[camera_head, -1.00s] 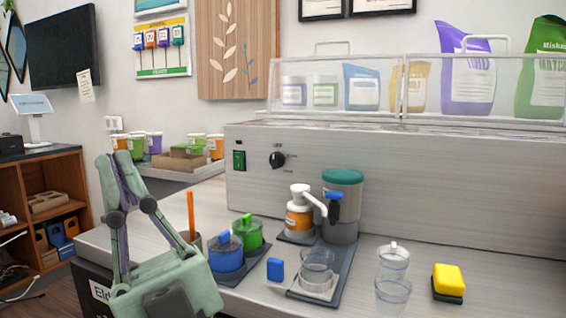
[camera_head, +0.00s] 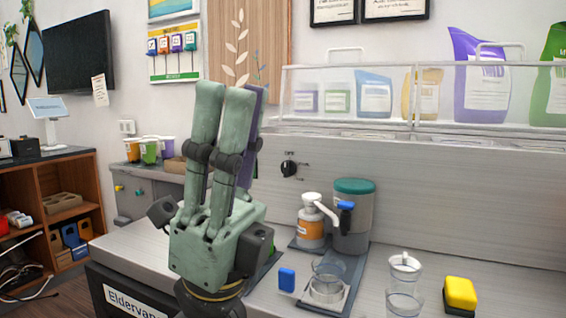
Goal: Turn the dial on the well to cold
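The dial (camera_head: 289,169) is a small black knob on the front of the long grey well (camera_head: 400,195), with small marks around it too tiny to read. Its exact setting cannot be told. My gripper (camera_head: 225,92), pale green with a purple strip at its right side, stands upright in front of the well, left of the dial in the picture. Its fingers point up and look side by side from here; the gap between them is hidden. No contact with the dial shows. The green switch on the well is hidden behind my gripper.
On the counter stand an orange-labelled pump bottle (camera_head: 311,230), a grey canister with a teal lid (camera_head: 352,220), clear cups (camera_head: 404,280) and a yellow sponge (camera_head: 460,294). A clear case (camera_head: 350,112) sits atop the well. Colored cups (camera_head: 149,150) stand at the back left.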

